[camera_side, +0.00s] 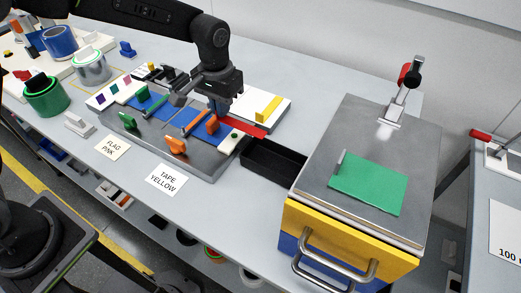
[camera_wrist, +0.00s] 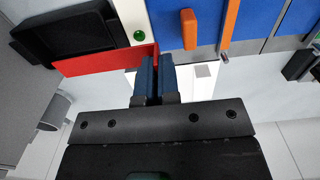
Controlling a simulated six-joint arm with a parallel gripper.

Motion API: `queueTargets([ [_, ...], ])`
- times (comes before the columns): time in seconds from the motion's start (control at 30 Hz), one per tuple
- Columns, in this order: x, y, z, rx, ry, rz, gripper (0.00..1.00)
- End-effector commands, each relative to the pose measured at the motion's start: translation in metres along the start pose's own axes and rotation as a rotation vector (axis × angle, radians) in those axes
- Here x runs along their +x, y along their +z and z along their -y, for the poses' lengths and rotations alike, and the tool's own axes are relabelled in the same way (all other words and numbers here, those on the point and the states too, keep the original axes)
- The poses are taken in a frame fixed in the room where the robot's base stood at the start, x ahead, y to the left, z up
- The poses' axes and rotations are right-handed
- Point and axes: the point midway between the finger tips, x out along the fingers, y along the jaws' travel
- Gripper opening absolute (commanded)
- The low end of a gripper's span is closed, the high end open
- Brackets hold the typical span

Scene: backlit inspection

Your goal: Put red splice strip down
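The red splice strip (camera_side: 247,127) is a flat, bright red piece stretching right from my gripper (camera_side: 216,112) in the side view. In the wrist view the strip (camera_wrist: 105,60) reaches left from the blue fingertips (camera_wrist: 157,62). The fingers are close together at the strip's right end and appear shut on it; the exact contact is hidden. The strip is near the right end of the grey fixture plate (camera_side: 205,172), beside the small white block with a green button (camera_side: 234,136). I cannot tell whether its underside touches anything.
Orange clamps (camera_side: 176,146) and blue pads (camera_side: 207,133) are on the fixture. A black tray (camera_side: 273,161) lies to its right, before a metal-topped box with a green sheet (camera_side: 368,185). A white board with a yellow bar (camera_side: 268,107) is behind. Label cards (camera_side: 167,180) lie in front.

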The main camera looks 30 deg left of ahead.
Motion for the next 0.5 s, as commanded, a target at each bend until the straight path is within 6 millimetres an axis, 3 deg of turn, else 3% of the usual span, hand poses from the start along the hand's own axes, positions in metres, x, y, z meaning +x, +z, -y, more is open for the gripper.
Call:
queueTargets([
  [0.1, 0.018, -0.001, -0.029, 0.006, 0.000, 0.002, 0.00],
  [0.3, 0.041, -0.002, -0.067, 0.004, 0.000, 0.000, 0.00],
  [0.5, 0.051, -0.004, -0.084, 0.001, 0.001, -0.002, 0.00],
])
